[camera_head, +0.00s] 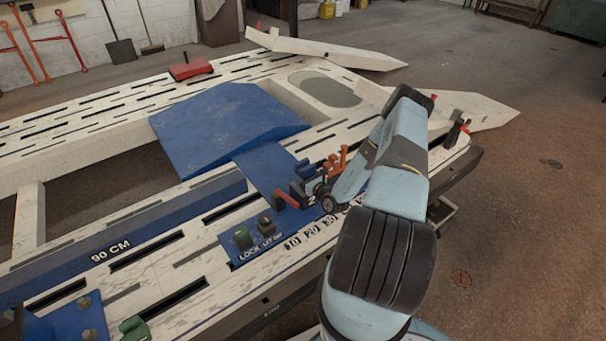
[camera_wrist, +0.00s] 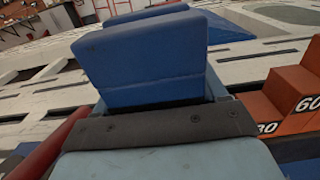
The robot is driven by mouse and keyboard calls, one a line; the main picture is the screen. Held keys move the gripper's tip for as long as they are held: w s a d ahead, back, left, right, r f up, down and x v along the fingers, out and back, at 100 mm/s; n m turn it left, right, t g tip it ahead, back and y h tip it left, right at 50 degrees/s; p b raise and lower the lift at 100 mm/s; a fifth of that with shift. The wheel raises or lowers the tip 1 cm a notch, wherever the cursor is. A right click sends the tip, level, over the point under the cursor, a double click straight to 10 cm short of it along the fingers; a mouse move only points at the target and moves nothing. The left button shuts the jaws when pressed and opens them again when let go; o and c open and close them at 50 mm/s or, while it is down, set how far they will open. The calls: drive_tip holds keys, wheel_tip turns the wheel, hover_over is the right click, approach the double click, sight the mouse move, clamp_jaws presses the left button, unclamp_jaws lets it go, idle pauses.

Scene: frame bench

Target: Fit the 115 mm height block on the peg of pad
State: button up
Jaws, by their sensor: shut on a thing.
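My gripper (camera_head: 322,190) is low over the right part of the bench, partly hidden by my own arm in the head view. In the wrist view my gripper (camera_wrist: 158,108) is shut on a blue block (camera_wrist: 150,62). The block stands out beyond the dark jaw bar, and its far end is out of clear sight. No size mark shows on it, so I cannot tell whether it is the 115 mm one. I cannot make out the pad's peg in either view.
The pale slotted frame bench (camera_head: 175,245) carries a large blue ramp (camera_head: 225,125). Green and black knobs (camera_head: 254,230) sit nearby.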

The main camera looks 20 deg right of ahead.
drive_tip(key=o, duration=1.8)
drive_tip(key=shift+f, duration=0.1)
drive_tip(key=shift+o, duration=0.2)
drive_tip(key=shift+s, duration=0.1)
drive_tip(key=s+d, duration=0.2)
drive_tip(key=s, duration=1.1)
drive_tip(key=shift+s+d, duration=0.2)
drive_tip(key=shift+d, duration=0.1)
